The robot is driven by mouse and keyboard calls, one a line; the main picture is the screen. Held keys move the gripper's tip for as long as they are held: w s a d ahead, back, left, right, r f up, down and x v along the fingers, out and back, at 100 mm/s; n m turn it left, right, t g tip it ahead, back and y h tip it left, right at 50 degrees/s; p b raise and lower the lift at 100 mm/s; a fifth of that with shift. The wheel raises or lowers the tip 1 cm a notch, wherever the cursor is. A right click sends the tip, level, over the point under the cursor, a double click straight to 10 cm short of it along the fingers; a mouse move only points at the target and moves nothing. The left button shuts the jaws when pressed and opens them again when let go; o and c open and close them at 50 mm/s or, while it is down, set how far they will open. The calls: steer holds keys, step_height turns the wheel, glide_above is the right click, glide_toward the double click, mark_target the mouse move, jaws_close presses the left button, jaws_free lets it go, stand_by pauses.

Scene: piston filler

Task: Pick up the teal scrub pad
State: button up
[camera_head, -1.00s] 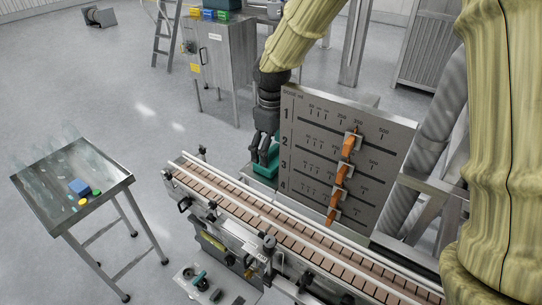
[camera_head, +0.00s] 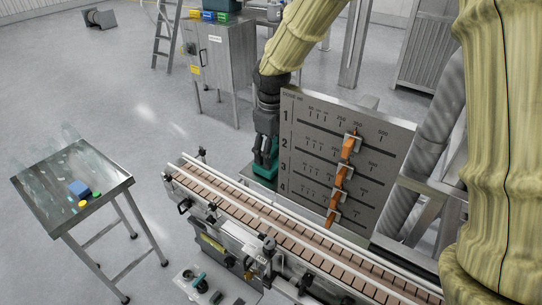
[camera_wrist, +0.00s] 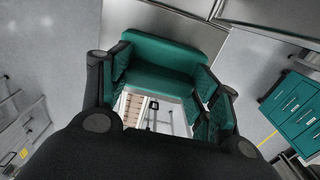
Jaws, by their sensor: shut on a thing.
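The teal scrub pad (camera_head: 264,171) is low beside the left edge of the grey dosing panel, just behind the conveyor. It also shows in the wrist view, where the teal pad (camera_wrist: 160,78) sits between the fingers. My gripper (camera_head: 266,158) points down and is shut on the pad, with a finger on each side of it; in the wrist view my gripper (camera_wrist: 165,95) surrounds its near part. The pad's underside is hidden, so I cannot tell whether it touches the surface below.
The grey dosing panel (camera_head: 315,120) with orange sliders stands right beside my gripper. The conveyor (camera_head: 290,232) with brown slats runs in front. A steel cabinet (camera_head: 228,60) stands behind. Open floor lies at left.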

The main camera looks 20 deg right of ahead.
step_height(320, 180, up, 10)
steer(key=b, duration=0.4)
steer(key=shift+f, duration=0.1)
